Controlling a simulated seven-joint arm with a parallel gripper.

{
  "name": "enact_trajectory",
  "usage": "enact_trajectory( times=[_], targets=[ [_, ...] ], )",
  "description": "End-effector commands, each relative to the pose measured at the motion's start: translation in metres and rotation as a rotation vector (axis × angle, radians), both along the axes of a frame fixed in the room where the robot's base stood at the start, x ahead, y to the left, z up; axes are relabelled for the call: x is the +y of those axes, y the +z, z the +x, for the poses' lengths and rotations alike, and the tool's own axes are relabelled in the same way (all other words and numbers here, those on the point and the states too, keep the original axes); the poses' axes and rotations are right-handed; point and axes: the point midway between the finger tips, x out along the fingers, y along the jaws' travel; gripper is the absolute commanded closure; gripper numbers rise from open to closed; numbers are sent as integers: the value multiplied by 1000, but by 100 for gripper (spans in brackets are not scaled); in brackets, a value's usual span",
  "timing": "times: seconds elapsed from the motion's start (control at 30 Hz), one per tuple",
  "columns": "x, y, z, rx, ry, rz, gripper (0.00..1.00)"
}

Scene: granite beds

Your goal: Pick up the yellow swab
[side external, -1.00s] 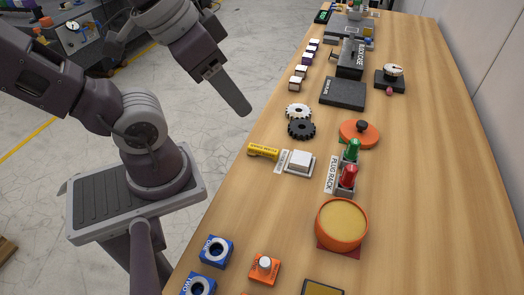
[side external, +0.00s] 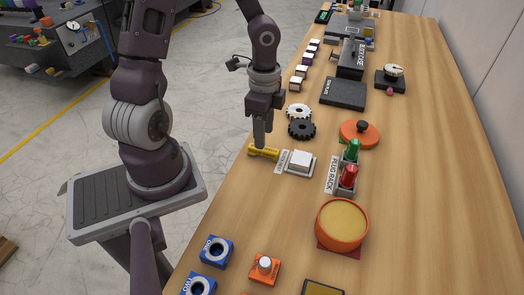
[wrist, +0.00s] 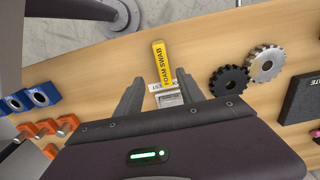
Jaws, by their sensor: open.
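The yellow swab (side external: 262,152) lies on the wooden table near its left edge in the side view. In the wrist view the yellow swab (wrist: 161,62) shows the printed words "FOAM SWAB" and points away from me. My gripper (side external: 263,140) points down right over the swab, and in the side view its fingers hide part of it. In the wrist view my gripper (wrist: 152,82) is open, with one finger on each side of the swab's near end. I cannot tell how much height is left between fingertips and table.
A white block on a labelled base (side external: 300,162) stands just right of the swab. A black gear (side external: 301,129) and a white gear (side external: 298,111) lie behind it. The plug rack (side external: 333,176) with green and red plugs is farther right. Blue blocks (side external: 216,251) stand nearer the camera.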

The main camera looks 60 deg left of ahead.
Motion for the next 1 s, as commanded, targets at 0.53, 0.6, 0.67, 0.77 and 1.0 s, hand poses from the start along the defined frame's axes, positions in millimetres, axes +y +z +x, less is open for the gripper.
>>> enact_trajectory(
  times=[0.53,0.6,0.67,0.77,1.0],
  targets=[
    [8,-52,2,1,5,2,55],
    [8,-52,2,1,5,2,55],
    [8,-52,2,1,5,2,55],
    [8,-53,2,2,5,2,55],
    [8,-57,2,2,5,2,55]
  ],
)
